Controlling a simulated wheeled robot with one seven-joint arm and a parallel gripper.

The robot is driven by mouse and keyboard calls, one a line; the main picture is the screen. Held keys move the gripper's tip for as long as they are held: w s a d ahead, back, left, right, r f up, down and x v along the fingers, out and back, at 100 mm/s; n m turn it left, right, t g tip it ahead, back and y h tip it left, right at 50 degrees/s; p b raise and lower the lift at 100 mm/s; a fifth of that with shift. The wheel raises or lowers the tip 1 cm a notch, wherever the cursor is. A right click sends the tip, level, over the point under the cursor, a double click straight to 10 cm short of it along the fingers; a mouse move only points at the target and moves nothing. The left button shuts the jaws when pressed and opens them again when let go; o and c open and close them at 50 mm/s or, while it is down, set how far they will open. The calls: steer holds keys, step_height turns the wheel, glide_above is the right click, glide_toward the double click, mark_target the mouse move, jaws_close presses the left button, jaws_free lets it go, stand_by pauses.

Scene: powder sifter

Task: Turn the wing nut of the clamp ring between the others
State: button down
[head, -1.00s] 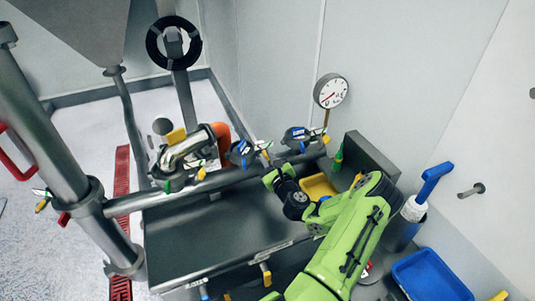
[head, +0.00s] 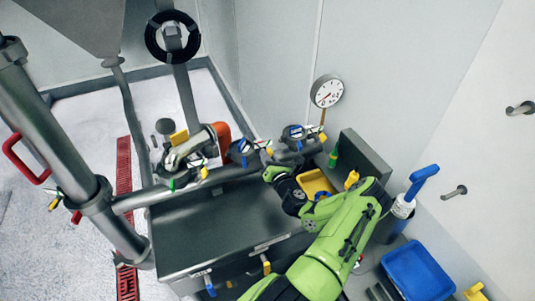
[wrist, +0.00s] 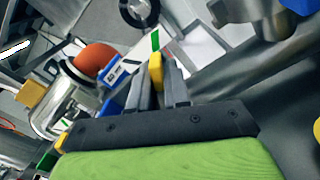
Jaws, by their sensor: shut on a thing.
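A pipe run carries several clamp rings in the head view. The middle clamp ring (head: 243,151) sits between the elbow-side clamp ring (head: 181,177) and the right clamp ring (head: 296,133). My gripper (head: 270,170) is beside the pipe, just right of and below the middle ring. In the wrist view, my gripper (wrist: 157,88) is shut on a yellow wing nut (wrist: 156,70), whose upper part shows between the fingers. A green piece (wrist: 155,40) stands just beyond it. A blue tag (wrist: 115,74) is left of the fingers. The middle ring's band is mostly hidden in the wrist view.
A gauge (head: 327,91) stands behind the right ring. A yellow tray (head: 316,184) and dark bench (head: 215,228) are below the pipe. The bench surface is largely clear.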

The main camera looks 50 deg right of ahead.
steer(key=shift+m+p, duration=0.3)
steer(key=shift+m, duration=0.8)
steer(key=c, duration=1.2)
jaws_free()
steer(key=shift+s, duration=0.15)
steer(key=b+v, duration=0.2)
steer(key=v, duration=1.3)
steer(key=shift+s+a+f, duration=0.1)
steer(key=shift+s+a, duration=0.05)
steer(key=shift+s, duration=0.1)
